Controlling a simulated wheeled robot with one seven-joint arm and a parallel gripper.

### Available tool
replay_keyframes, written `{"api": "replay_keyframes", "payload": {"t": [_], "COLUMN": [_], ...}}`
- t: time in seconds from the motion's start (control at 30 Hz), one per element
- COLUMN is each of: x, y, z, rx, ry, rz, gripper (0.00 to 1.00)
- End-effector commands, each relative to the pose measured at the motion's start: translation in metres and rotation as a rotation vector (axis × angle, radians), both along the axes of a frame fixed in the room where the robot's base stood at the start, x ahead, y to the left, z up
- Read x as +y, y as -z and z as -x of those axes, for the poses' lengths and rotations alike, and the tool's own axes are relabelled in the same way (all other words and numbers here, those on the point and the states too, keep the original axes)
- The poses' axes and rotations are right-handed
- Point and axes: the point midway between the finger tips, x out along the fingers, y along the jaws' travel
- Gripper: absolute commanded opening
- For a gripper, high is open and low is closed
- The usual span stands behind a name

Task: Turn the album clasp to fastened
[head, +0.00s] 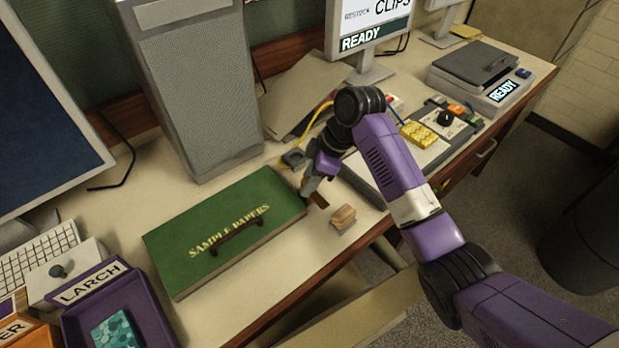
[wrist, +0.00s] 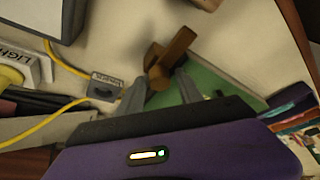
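The green album (head: 178,239), marked SAMPLE PAPERS and with a dark handle (head: 237,236) on its top, lies on the desk. Its brown clasp (head: 318,200) is at the album's right end. In the wrist view the clasp (wrist: 168,62) is a brown piece with a crossbar, and part of the green album (wrist: 222,88) shows behind the fingers. My gripper (head: 310,187) is down at the clasp. In the wrist view the two grey fingertips (wrist: 163,76) stand apart, one on each side of the clasp's near part. Whether they press on it is unclear.
A small wooden block (head: 343,217) lies just right of the clasp, near the desk's front edge. A grey tower (head: 205,95) stands behind the album. A yellow cable (head: 318,117) and small dark plug block (head: 293,157) lie behind my gripper. A purple LARCH tray (head: 152,300) is front left.

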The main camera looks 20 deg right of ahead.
Motion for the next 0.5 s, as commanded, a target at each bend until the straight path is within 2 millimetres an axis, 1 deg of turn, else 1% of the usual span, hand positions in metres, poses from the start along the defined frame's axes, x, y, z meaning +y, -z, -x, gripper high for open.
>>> {"api": "replay_keyframes", "payload": {"t": [0.03,0.1,0.2,0.5], "x": [0.0,0.0,0.0,0.0], "y": [-0.0001,-0.0001,-0.0002,-0.0004], "z": [0.0,0.0001,0.0001,0.0002], "rx": [0.0,0.0,0.0,0.001], "ry": [0.0,0.0,0.0,0.0], "rz": [0.0,0.0,0.0,0.0], "gripper": [0.3,0.17,0.0,0.0]}}
